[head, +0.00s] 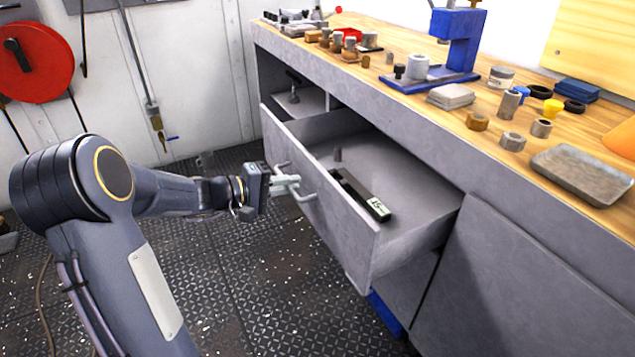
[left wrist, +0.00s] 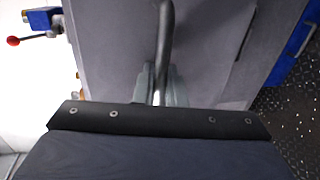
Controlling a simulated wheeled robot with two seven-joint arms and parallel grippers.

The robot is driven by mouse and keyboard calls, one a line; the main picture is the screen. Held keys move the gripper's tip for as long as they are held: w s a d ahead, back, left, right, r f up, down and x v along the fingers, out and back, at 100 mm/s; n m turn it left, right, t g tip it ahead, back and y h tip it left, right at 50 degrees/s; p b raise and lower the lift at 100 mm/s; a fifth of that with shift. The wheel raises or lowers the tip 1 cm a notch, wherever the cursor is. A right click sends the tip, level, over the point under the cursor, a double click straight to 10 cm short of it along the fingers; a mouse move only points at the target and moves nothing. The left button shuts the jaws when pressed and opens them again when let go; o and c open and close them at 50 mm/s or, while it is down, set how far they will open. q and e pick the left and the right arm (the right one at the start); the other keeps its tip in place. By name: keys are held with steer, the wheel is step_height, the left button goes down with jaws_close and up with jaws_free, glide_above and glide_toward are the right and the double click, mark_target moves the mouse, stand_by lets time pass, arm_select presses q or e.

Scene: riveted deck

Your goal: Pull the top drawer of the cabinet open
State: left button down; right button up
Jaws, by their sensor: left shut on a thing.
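The grey cabinet (head: 500,270) stands under a wooden worktop. Its top drawer (head: 335,210) is pulled well out, and its inside shows. A bar handle (head: 306,190) is on the drawer front. My left gripper (head: 290,184) is shut on this handle. In the left wrist view the handle (left wrist: 166,40) runs up from between the fingers of my left gripper (left wrist: 160,88), in front of the grey drawer front. In the drawer lie a dark bar-shaped tool with a pale label (head: 362,194) and a small dark upright piece (head: 337,154). My right gripper is not in view.
The worktop (head: 415,95) carries a blue press (head: 458,40), a metal tray (head: 583,175) and several small metal parts. An open compartment (head: 300,98) is left of the drawer. A red reel (head: 38,60) hangs on the wall. The deck floor (head: 240,290) before the drawer is mostly clear.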

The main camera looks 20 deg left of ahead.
arm_select(q)
steer(key=f+b+v, duration=0.1)
steer(key=f+v, duration=0.1)
steer(key=v, duration=0.6)
steer(key=shift+s+a+b, duration=0.35)
steer(key=shift+s, duration=0.2)
steer(key=shift+r, duration=0.1)
steer(key=c, duration=1.6)
jaws_free()
steer(key=p+v, duration=0.1)
steer(key=v, duration=0.6)
steer(key=shift+s+a+p, duration=0.2)
steer(key=shift+s+p, duration=0.05)
steer(key=shift+p, duration=0.1)
